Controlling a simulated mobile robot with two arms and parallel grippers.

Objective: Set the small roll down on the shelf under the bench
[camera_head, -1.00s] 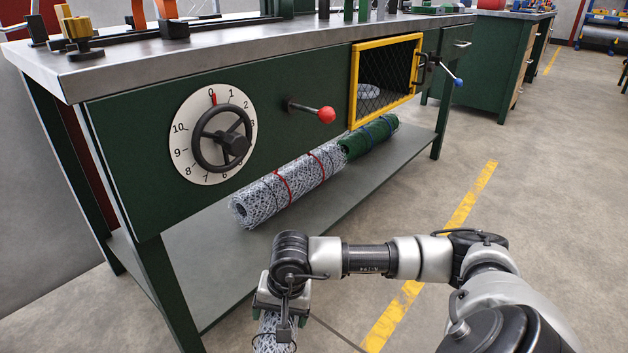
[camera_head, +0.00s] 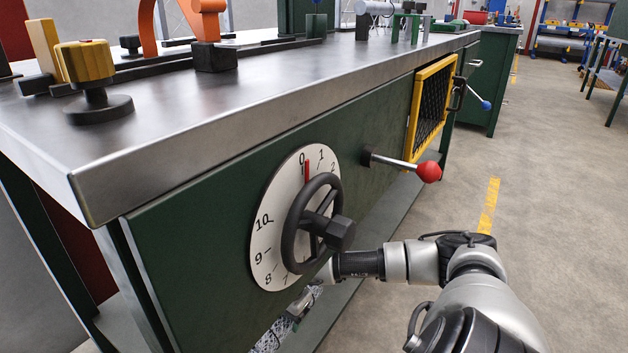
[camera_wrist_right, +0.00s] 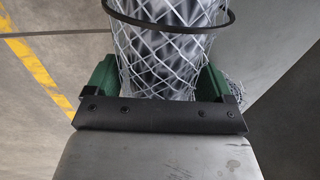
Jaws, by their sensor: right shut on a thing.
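The small roll (camera_wrist_right: 165,50), a tube of silvery wire mesh with a black band, is held between the green finger pads of my right gripper (camera_wrist_right: 155,85) in the right wrist view. In the head view, part of the small roll (camera_head: 270,338) shows below the bench front at the bottom, beside my right gripper (camera_head: 300,303). The shelf (camera_head: 335,303) is a grey sheet under the bench, largely hidden by the bench front and my arm. I cannot tell whether the roll touches the shelf. My left gripper is out of view.
The bench front (camera_head: 190,265) carries a numbered dial with a black handwheel (camera_head: 315,225), a red-knobbed lever (camera_head: 428,171) and a yellow-framed mesh door (camera_head: 432,105), all above or near my arm. Another mesh roll (camera_wrist_right: 235,88) shows partly behind the gripper. Open floor lies right.

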